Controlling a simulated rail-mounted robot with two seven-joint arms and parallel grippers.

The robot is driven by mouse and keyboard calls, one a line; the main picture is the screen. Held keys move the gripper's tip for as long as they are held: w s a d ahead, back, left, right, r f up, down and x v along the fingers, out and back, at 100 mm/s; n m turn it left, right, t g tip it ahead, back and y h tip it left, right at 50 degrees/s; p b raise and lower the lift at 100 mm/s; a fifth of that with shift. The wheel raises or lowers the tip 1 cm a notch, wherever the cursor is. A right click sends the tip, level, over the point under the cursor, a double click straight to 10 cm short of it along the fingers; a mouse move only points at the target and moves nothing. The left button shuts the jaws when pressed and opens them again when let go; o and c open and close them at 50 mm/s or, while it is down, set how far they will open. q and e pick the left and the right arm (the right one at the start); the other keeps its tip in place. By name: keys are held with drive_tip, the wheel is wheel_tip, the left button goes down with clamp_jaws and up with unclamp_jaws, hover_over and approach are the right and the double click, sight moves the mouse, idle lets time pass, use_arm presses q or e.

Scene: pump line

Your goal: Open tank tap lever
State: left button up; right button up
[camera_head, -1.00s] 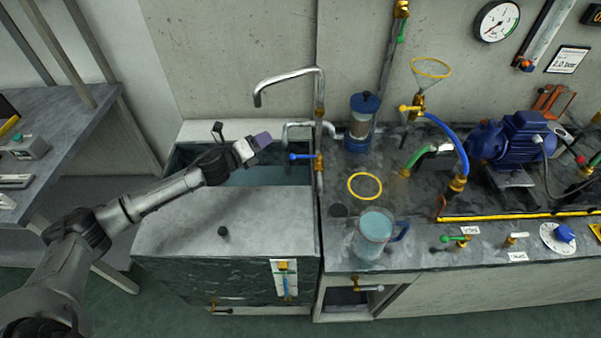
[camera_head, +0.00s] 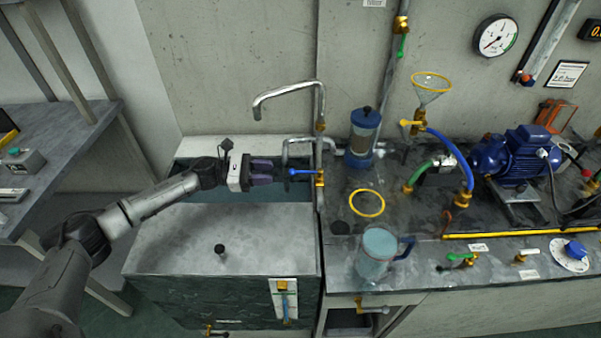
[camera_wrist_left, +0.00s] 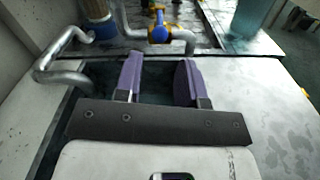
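A blue tap lever (camera_head: 300,172) sticks out to the left from a brass tap body (camera_head: 320,178) on the pipe at the tank's right edge. In the left wrist view the blue lever (camera_wrist_left: 160,33) is ahead of the fingers, with brass beside it. My left gripper (camera_head: 272,172) is above the tank, left of the lever. Its two purple fingers are apart and point right at the lever, with a small gap to it. They also show in the left wrist view (camera_wrist_left: 160,65), with nothing between them. My right gripper is not in view.
The grey tank (camera_head: 180,240) has a lid with a black knob (camera_head: 220,249) below my left arm. A steel spout (camera_head: 285,90) arches above. A jug (camera_head: 372,268) and yellow ring (camera_head: 381,203) are on the bench to the right.

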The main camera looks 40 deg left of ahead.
sight(291, 172)
use_arm(q)
drive_tip(key=x, duration=1)
drive_tip(key=shift+b, duration=0.4)
drive_tip(key=shift+a, duration=0.1)
clamp_jaws()
